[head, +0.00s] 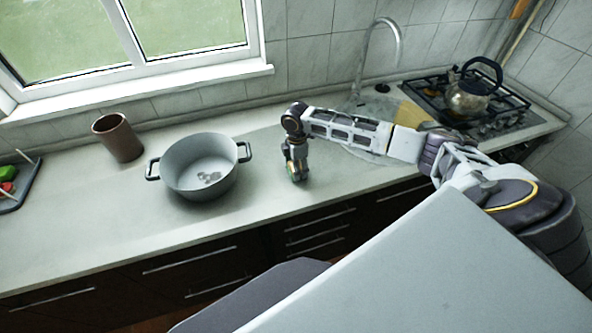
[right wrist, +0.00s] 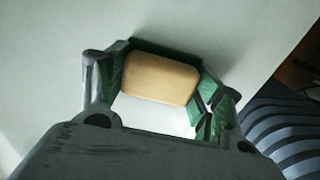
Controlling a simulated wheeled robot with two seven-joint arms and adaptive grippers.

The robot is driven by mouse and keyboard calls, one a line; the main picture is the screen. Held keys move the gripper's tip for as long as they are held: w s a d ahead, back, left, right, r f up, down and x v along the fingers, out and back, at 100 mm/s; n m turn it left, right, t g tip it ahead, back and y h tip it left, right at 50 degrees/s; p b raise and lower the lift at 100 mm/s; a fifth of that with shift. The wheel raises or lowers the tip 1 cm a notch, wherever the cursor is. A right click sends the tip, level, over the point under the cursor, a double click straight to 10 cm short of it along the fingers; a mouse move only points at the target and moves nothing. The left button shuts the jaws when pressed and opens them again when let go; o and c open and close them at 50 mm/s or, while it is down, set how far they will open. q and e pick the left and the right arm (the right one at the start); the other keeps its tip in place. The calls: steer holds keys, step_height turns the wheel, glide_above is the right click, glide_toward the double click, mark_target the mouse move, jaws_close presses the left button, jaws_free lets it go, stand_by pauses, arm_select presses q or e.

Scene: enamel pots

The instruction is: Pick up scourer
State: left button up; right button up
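The scourer (right wrist: 160,79) is a tan rounded block with a dark edge behind it in the right wrist view. It lies between the two fingers of my right gripper (right wrist: 161,84), whose green inner pads sit against its two short ends with no clear gap. In the head view my right gripper (head: 298,172) points down at the counter, right of the grey pot, and mostly hides the scourer. I cannot tell whether the scourer is clear of the counter. My left gripper is not in view.
The grey two-handled pot (head: 200,165) stands left of my right gripper, with a brown cup (head: 118,138) behind it. A sink tap (head: 398,40), a hob with a kettle (head: 468,98) and a dark tray (head: 18,186) are farther off. The counter (head: 90,225) is clear in front of the pot.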

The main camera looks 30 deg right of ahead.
steer(key=c, duration=0.4)
steer(key=shift+o, duration=0.2)
steer(key=shift+r+b, duration=0.45)
steer(key=shift+r, duration=4.6)
steer(key=o, duration=0.3)
steer(key=shift+c, duration=0.9)
steer(key=shift+f, duration=0.1)
